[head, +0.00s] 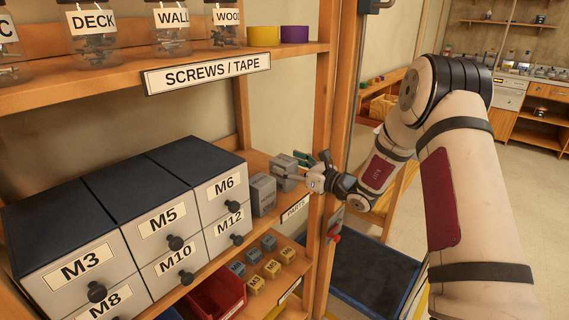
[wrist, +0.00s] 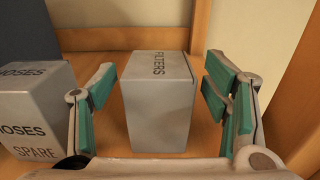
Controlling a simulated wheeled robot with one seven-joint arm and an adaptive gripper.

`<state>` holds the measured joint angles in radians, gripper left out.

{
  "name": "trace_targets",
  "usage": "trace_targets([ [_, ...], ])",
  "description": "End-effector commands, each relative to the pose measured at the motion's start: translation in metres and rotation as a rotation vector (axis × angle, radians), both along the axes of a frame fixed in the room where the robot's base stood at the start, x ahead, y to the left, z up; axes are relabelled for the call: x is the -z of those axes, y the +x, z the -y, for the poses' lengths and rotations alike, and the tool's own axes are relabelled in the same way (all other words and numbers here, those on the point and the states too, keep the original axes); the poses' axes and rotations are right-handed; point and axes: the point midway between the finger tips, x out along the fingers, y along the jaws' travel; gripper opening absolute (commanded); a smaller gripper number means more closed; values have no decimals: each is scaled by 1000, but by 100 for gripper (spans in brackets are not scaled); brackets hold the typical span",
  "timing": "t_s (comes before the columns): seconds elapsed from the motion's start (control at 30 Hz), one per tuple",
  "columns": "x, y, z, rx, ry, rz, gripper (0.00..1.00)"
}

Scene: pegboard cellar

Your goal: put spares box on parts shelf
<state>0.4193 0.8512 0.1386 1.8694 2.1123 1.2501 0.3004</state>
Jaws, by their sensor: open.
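A grey box lettered FILTERS (wrist: 158,105) stands upright on the wooden parts shelf (wrist: 105,142), between the fingers of my open gripper (wrist: 162,80). Narrow gaps show on both sides of it, and its lower front is partly hidden by my gripper. In the head view this box (head: 283,172) is beside my gripper (head: 305,166). A second grey box, lettered HOSES and SPARE (wrist: 36,115), stands to its left, outside the left finger; it also shows in the head view (head: 262,196). The shelf's label reads PARTS (head: 295,208).
Drawers marked M3 to M12 (head: 165,218) fill the shelf on the left. A wooden upright (wrist: 285,75) stands close to the right finger. The SCREWS / TAPE shelf (head: 205,74) is above. A red bin (head: 214,296) and small yellow and grey blocks (head: 264,268) sit below.

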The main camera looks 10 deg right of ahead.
Motion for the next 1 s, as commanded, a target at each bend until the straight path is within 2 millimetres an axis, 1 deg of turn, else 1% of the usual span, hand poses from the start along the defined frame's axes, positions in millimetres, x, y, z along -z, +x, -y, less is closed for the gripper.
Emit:
trace_targets([
  [0.03, 0, -9, 7, 2, 1, -2, 70],
  [0.2, -1, -38, 29, 3, 1, -1, 70],
  [0.4, -1, -65, 48, 1, 1, -1, 70],
  [0.53, 0, -75, 55, 0, 0, 0, 70],
  [0.7, -1, -80, 57, -2, -1, 1, 70],
  [0.77, -4, -81, 54, -12, -8, 4, 70],
  [0.87, -19, -89, 35, -79, -55, 24, 70],
  [0.97, -47, -111, -2, -212, -155, 63, 70],
  [1.0, -58, -124, -19, -280, -208, 81, 70],
])
